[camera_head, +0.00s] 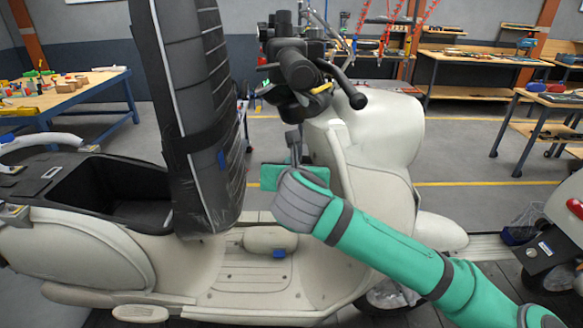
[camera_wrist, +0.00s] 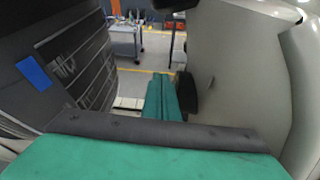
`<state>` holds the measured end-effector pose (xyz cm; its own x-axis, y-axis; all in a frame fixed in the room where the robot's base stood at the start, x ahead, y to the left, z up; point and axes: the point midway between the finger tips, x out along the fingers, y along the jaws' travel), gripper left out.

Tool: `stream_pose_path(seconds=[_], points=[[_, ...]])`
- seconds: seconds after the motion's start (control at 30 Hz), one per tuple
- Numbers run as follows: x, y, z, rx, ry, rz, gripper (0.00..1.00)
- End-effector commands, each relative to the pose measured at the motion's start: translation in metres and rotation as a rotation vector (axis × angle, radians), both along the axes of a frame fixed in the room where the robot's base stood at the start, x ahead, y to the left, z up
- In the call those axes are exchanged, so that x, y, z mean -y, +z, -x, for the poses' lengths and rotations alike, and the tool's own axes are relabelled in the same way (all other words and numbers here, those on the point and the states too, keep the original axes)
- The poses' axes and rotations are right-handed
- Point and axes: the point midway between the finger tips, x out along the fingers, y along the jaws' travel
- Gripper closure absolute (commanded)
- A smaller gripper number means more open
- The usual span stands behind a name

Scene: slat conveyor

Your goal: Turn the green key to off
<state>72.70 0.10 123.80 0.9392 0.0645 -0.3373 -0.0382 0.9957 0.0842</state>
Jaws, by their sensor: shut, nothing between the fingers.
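A cream scooter (camera_head: 390,135) stands ahead with its dark seat (camera_head: 190,110) raised. My gripper (camera_head: 285,175) is between the seat and the inner side of the scooter's front shield, below the handlebars. In the wrist view my green fingers (camera_wrist: 163,97) are together and empty, pointing forward. A dark round part (camera_wrist: 187,92) sits right beside the fingertips, against the pale shield (camera_wrist: 235,75). I cannot tell whether they touch. I cannot make out the green key in either view; my gripper and wrist may hide it.
The handlebar (camera_head: 300,70) hangs above my gripper. The open storage box (camera_head: 100,190) is at the left. Workbenches (camera_head: 70,100) stand behind. In the wrist view the seat closes in on the left and the shield on the right.

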Motion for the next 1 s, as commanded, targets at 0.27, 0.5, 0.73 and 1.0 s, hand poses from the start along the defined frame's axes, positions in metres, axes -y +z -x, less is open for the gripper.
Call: stream_pose_path(seconds=[0.27,0.5,0.73,1.0], points=[[0.000,-0.004,0.001,-0.008,-0.001,0.000,1.00],[0.001,0.001,0.011,-0.007,0.000,0.001,1.00],[0.002,0.008,0.021,-0.004,0.000,-0.001,1.00],[0.003,0.014,0.034,-0.002,-0.001,0.000,1.00]])
